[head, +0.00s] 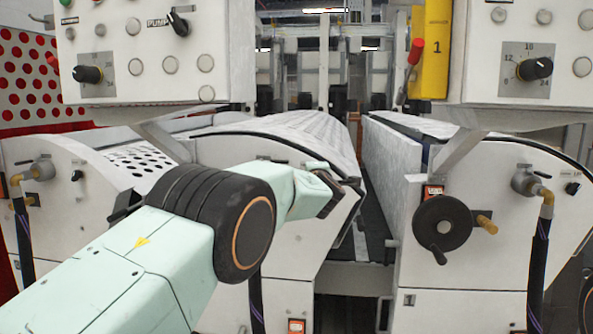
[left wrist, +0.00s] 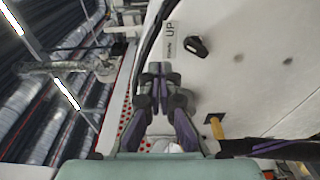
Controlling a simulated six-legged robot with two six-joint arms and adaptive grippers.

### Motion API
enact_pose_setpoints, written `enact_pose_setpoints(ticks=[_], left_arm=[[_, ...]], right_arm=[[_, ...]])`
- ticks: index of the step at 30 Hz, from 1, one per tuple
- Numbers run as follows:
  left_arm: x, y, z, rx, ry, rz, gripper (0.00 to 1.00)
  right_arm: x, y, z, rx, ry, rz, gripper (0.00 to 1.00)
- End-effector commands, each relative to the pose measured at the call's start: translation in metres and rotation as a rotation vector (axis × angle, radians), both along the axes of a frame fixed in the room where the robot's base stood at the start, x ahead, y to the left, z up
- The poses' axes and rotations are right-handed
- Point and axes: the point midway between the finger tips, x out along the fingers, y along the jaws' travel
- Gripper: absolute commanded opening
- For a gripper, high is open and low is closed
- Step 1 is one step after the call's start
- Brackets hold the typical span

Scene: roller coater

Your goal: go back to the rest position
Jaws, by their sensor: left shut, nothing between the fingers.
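My left arm reaches in from the lower left in the head view, and its gripper (head: 331,194) is at the middle of the picture, in front of the white roller coater. In the left wrist view the two dark fingers of the left gripper (left wrist: 160,72) are together with nothing between them. Beside them in that view is a white machine panel with a black knob (left wrist: 196,47) next to a label reading "UP". My right gripper is in neither view.
Two control boxes with black dials (head: 88,74) (head: 534,69) hang at the upper left and upper right. A black handwheel (head: 442,222) sticks out on the right machine. A dark gap separates the two machine halves.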

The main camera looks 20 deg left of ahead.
Motion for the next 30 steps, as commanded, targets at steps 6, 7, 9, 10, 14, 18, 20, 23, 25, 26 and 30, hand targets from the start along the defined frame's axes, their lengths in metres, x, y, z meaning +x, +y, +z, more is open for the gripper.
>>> enact_pose_setpoints(ticks=[6,7,9,10,14,18,20,23,25,26,30], left_arm=[[-0.002,-0.018,0.0,0.005,0.001,-0.001,0.0],[-0.002,-0.019,0.0,0.012,0.003,-0.001,0.0],[-0.003,-0.019,0.001,0.049,0.008,0.002,0.0],[-0.003,-0.019,0.002,0.082,0.011,0.002,0.0],[-0.011,-0.017,-0.038,0.282,0.108,-0.014,0.0],[-0.028,-0.006,-0.1,0.482,0.24,-0.044,0.0],[-0.038,-0.001,-0.132,0.564,0.302,-0.066,0.0],[-0.06,0.01,-0.192,0.699,0.413,-0.114,0.0],[-0.079,0.017,-0.234,0.783,0.489,-0.154,0.0],[-0.088,0.02,-0.251,0.816,0.521,-0.174,0.0],[-0.136,0.032,-0.329,0.958,0.664,-0.279,0.0]], right_arm=[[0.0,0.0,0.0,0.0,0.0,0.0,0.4],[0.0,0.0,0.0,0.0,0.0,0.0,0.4],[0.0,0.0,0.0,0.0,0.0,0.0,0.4],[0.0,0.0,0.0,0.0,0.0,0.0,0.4],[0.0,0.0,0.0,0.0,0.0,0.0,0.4],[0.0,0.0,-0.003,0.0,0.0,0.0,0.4],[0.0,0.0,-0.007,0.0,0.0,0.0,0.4],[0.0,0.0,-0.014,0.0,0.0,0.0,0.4],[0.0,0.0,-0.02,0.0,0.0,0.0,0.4],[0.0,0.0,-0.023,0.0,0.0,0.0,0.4],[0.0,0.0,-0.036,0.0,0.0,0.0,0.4]])
